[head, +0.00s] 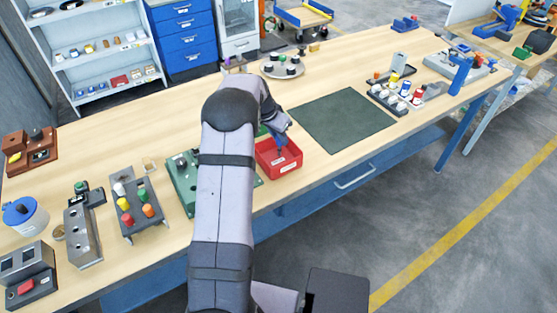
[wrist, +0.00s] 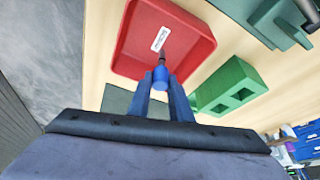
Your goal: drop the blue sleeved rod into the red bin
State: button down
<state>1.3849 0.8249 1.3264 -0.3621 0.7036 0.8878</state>
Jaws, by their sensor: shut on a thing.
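The red bin (head: 291,164) stands near the front edge of the wooden table, left of the dark green mat. In the wrist view the red bin (wrist: 190,32) fills the upper middle and has a white label on its wall. My gripper (wrist: 161,80) is shut on the blue sleeved rod (wrist: 161,74), whose dark thin end points toward the bin. In the head view my gripper (head: 281,142) is over the bin, with the rod hard to make out there. I cannot tell how high the rod is above the bin floor.
A green block with square openings (wrist: 232,88) stands beside the bin. A green fixture (head: 185,180) lies left of the bin, partly behind my arm. The dark green mat (head: 342,120) to the right is bare. A rack with colored pegs (head: 137,209) stands farther left.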

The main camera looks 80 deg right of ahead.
jog(key=c, duration=1.5)
grip_release()
jog(key=shift+c, duration=0.2)
jog(key=shift+r, duration=0.1)
jog(key=b+v, duration=0.2)
jog(key=v, duration=0.5)
jog(key=shift+b, duration=0.4)
